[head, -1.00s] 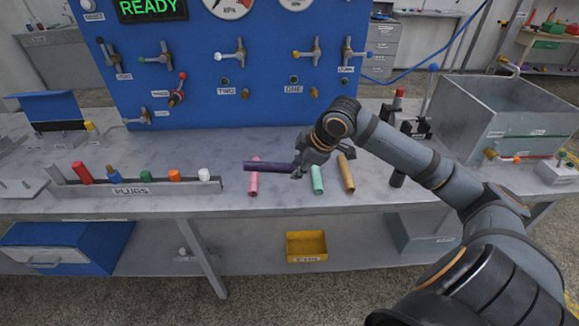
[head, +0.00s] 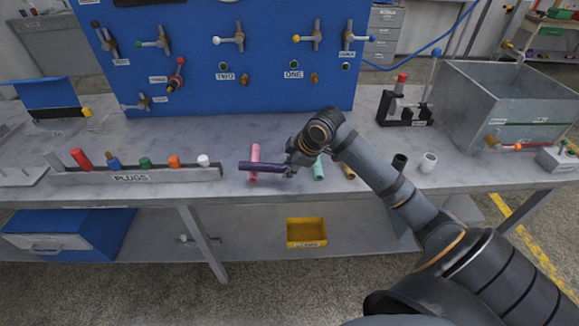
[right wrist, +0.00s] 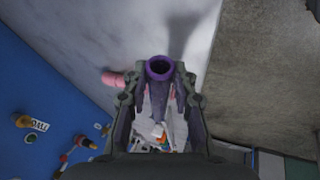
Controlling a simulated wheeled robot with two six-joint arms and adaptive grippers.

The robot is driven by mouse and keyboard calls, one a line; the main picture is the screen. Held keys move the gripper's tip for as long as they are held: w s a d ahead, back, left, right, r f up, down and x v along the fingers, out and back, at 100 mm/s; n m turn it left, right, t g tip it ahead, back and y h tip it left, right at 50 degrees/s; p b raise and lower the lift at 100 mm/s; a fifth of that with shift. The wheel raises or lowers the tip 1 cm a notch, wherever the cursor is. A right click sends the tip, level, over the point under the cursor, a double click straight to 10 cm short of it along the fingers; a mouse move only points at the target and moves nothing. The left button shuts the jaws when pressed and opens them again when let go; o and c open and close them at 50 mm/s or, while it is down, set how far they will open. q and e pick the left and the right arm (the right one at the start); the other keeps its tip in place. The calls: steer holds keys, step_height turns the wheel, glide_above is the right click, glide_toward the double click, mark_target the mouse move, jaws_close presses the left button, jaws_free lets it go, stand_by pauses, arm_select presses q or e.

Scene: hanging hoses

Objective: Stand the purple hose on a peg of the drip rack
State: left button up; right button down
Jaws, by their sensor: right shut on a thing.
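The purple hose (head: 262,167) is a dark, short tube held roughly level, pointing left in the head view. My right gripper (head: 288,166) is shut on its right end. In the right wrist view, my right gripper (right wrist: 160,88) has the hose's open round end (right wrist: 159,68) between its fingers. The hose appears in front of a pink hose (head: 254,155) on the bench. I cannot tell how high it is above the bench. I cannot make out a drip rack with pegs for certain. My left gripper is not in view.
A green hose (head: 318,170) and a tan hose (head: 348,172) lie beside my right gripper. A black cylinder (head: 399,162) and a white cylinder (head: 428,162) stand further right. The plugs holder (head: 190,174) is left. A sink (head: 470,110) stands right.

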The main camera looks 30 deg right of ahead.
steer(key=shift+f, duration=0.1)
steer(key=shift+f, duration=0.4)
steer(key=c, duration=1.1)
jaws_free()
steer(key=p+v, duration=0.6)
steer(key=p, duration=0.1)
steer(key=p+v, duration=0.7)
steer(key=shift+w+a+r+p, duration=0.1)
steer(key=shift+w+p, duration=0.15)
steer(key=shift+p, duration=0.05)
